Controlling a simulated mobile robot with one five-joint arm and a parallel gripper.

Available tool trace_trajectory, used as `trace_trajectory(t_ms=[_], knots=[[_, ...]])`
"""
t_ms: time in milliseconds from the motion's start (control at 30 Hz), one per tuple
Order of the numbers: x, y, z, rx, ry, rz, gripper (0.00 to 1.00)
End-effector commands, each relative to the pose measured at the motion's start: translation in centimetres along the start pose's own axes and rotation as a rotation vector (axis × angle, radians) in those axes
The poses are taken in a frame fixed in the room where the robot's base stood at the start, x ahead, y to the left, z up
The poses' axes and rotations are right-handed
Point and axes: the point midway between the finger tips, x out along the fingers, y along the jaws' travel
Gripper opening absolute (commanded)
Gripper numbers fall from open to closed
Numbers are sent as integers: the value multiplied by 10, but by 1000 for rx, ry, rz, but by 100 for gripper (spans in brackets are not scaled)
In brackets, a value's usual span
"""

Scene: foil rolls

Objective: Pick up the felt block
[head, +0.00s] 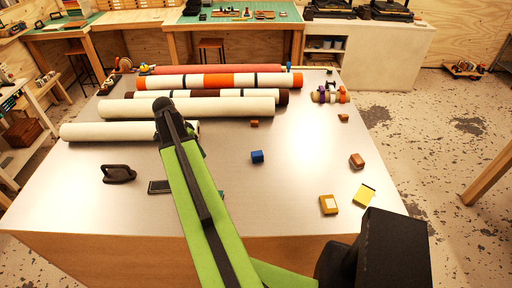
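Several small blocks lie on the grey worktable (270,215); I cannot tell for sure which is the felt block. A blue block (257,156) sits near the middle, right of my arm. A brown block (357,160) and a tan block with a pale label (328,204) lie at the right. My green arm reaches up from the bottom edge. My gripper (163,104) is at its dark far end, in front of the pale rolls and left of the blue block. Its fingers cannot be made out, nor whether it holds anything.
Long rolls, white (200,107), orange-banded (220,81) and red, lie across the table's back. A black handled tool (118,174) is at left, a dark flat piece (159,187) beside my arm, a yellow pad (364,195) at right. The table's centre right is mostly clear.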

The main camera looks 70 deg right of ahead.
Motion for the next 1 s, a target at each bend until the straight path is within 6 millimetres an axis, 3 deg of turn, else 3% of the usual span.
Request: trace_trajectory(t_ms=[33,100,200,267,367,567,1000], knots=[[-3,18,-55,159,14,29,66],[5,45,-108,353,38,62,66],[13,77,-156,542,64,94,66],[16,88,-172,606,74,104,66],[19,96,-181,650,81,110,66],[32,96,-179,650,81,110,66],[128,106,-180,647,81,109,66]])
